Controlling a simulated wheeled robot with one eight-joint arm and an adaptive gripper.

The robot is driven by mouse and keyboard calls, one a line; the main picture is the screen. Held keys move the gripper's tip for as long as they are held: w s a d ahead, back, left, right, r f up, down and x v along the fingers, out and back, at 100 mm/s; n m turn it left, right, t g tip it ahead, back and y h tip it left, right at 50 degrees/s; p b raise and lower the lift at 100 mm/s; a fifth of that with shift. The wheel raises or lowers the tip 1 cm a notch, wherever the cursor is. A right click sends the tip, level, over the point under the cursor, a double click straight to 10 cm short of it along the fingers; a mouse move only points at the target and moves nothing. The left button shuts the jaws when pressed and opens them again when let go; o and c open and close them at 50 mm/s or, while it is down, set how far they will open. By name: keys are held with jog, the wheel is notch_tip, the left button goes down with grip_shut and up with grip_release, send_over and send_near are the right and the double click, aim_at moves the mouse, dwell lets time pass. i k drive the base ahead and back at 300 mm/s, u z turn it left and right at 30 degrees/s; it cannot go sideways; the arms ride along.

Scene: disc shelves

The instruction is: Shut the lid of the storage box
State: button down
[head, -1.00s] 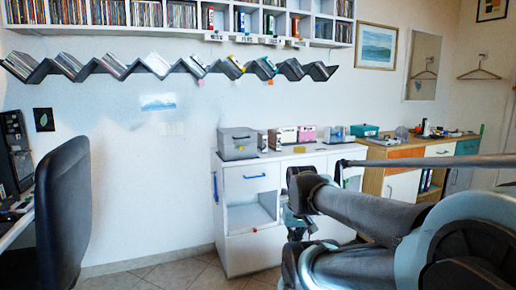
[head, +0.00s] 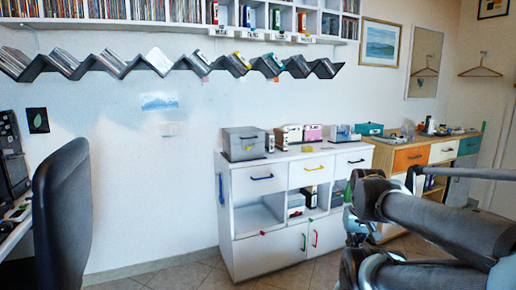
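A grey storage box (head: 243,146) stands on the left end of the white cabinet's top (head: 275,158) in the head view. It has a dark handle or latch on its side. I cannot tell at this size whether its lid is fully shut. My arm reaches in from the lower right, well to the right of the box and apart from it. What may be my gripper (head: 356,228) shows as a small dark shape beside the arm's end, in front of the cabinet's right side. Its fingers cannot be made out.
Cream (head: 289,135), pink (head: 312,133) and teal (head: 369,129) boxes stand along the furniture tops. A wooden sideboard (head: 420,162) adjoins on the right. A black chair (head: 62,215) stands at left. A zigzag shelf (head: 170,66) hangs above. Floor (head: 180,272) between chair and cabinet is clear.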

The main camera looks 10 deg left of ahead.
aim_at(246, 135)
jog(key=z, duration=0.05)
jog(key=i, duration=1)
jog(key=u, duration=0.05)
